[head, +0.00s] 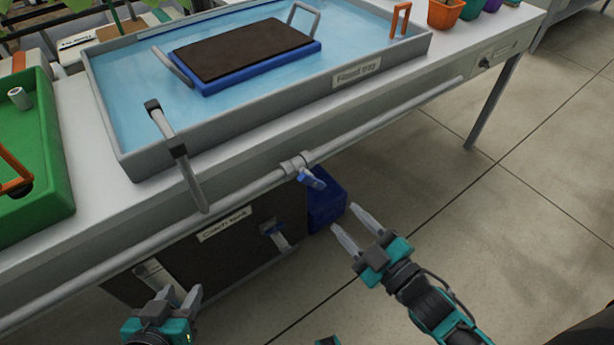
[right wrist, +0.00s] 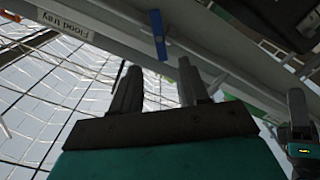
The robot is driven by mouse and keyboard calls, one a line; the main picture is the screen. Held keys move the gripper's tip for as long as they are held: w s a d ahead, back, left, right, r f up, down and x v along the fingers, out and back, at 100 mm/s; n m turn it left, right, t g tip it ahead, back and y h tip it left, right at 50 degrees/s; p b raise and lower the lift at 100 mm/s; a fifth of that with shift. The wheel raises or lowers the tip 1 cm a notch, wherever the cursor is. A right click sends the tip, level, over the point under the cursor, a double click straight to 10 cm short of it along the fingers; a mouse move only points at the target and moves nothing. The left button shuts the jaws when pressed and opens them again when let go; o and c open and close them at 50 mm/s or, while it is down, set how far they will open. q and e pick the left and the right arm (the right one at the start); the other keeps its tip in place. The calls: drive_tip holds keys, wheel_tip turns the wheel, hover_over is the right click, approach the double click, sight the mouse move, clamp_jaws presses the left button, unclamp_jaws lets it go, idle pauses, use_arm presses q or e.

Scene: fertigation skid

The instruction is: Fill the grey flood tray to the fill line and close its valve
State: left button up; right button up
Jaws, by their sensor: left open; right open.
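The grey flood tray (head: 260,105) is on the bench and holds clear blue water. Its label also shows in the right wrist view (right wrist: 65,22). I cannot make out a fill line. A blue valve handle (head: 313,179) sits on the grey pipe below the tray's front and angles away from the pipe. A blue handle also shows in the right wrist view (right wrist: 157,35), beyond the fingertips. My right gripper (head: 343,218) is open and empty, below and right of the valve, apart from it. My left gripper (head: 181,292) is open and empty near the bottom edge.
A blue tray (head: 205,88) with a dark mat sits in the water. A green tray (head: 60,165) is at left. The floor at right is clear.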

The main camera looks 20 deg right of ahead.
sight(313, 184)
drive_tip(key=b+x, duration=0.1)
drive_tip(key=x, duration=1.1)
drive_tip(key=shift+w+a+b, duration=0.1)
drive_tip(key=shift+w+b, duration=0.25)
drive_tip(key=shift+w, duration=0.05)
drive_tip(key=shift+c, duration=0.3)
clamp_jaws()
